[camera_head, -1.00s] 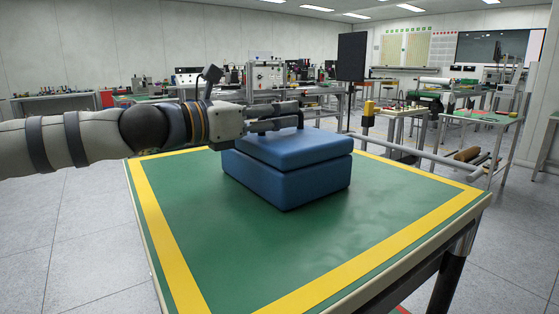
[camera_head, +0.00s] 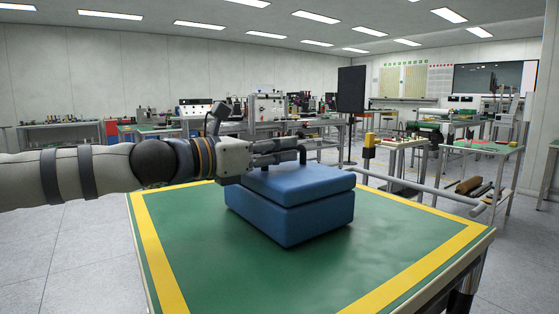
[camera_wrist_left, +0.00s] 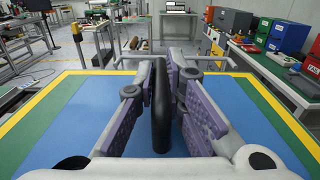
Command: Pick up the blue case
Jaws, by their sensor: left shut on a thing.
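The blue case (camera_head: 292,205) is a closed, soft-edged box with a seam around its middle. It is at the far half of the green table top (camera_head: 215,262). A black handle (camera_wrist_left: 160,105) stands up from its lid, seen in the left wrist view. My left gripper (camera_head: 280,153) comes in from the left just above the lid. In the left wrist view its purple finger pads (camera_wrist_left: 165,98) are shut on the handle, one on each side. I cannot tell whether the case's underside is clear of the table. My right gripper is out of view.
The table has a yellow border (camera_head: 160,255) and open green surface in front of the case. A grey rail (camera_head: 425,188) runs along the table's far right side. Workbenches with equipment (camera_head: 70,135) stand well behind.

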